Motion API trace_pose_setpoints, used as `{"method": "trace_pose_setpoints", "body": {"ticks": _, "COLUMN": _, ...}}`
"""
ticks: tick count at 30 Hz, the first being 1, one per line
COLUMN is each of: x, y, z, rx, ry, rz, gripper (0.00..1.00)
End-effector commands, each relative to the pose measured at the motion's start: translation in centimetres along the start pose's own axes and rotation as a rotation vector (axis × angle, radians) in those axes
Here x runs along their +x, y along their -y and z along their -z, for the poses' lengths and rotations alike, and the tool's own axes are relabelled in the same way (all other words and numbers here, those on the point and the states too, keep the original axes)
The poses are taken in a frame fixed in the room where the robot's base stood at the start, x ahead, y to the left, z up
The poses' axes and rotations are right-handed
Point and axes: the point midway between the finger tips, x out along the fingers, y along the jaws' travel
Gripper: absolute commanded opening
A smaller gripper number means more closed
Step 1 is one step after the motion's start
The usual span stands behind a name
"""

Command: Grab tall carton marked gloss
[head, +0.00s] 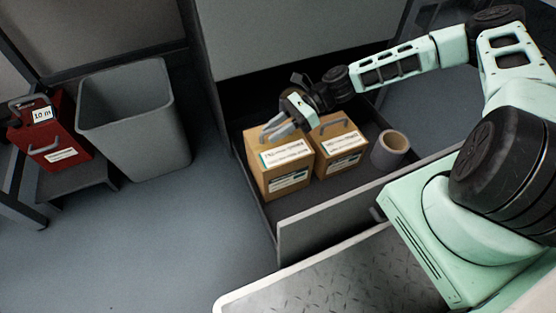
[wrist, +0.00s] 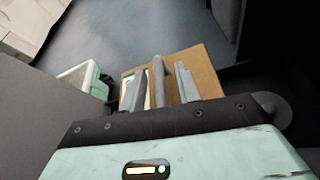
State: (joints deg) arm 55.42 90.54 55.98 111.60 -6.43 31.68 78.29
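A tall brown carton (head: 275,179) with white labels stands upright at the left of the open drawer. A second, shorter-looking brown carton (head: 341,152) stands right beside it, with a grey handle on top. The label print is too small to read, so I cannot tell which says gloss. My gripper (head: 273,128) is over the top of the left carton. In the wrist view the fingers of my gripper (wrist: 158,88) are apart, with the carton's grey handle (wrist: 158,72) between them and visible gaps beside it. The carton's top (wrist: 205,68) shows behind the fingers.
A grey tape-like roll (head: 391,148) lies in the drawer right of the cartons. The drawer front (head: 325,226) rises before them. A grey bin (head: 140,125) and a red handled box (head: 58,142) stand at the left. The floor between bin and drawer is clear.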

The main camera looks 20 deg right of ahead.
Motion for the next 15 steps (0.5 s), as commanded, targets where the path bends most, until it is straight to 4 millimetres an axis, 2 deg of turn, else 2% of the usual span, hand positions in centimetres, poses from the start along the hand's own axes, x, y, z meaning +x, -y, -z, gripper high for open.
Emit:
{"method": "trace_pose_setpoints", "body": {"ticks": 1, "x": -0.01, "y": 0.0, "z": 0.0, "rx": 0.0, "ry": 0.0, "rz": 0.0, "gripper": 0.17}}
{"method": "trace_pose_setpoints", "body": {"ticks": 3, "x": -0.02, "y": 0.0, "z": 0.01, "rx": 0.0, "ry": 0.0, "rz": 0.0, "gripper": 0.0}}
{"method": "trace_pose_setpoints", "body": {"ticks": 15, "x": -0.03, "y": 0.02, "z": 0.04, "rx": 0.001, "ry": 0.0, "rz": 0.001, "gripper": 0.0}}
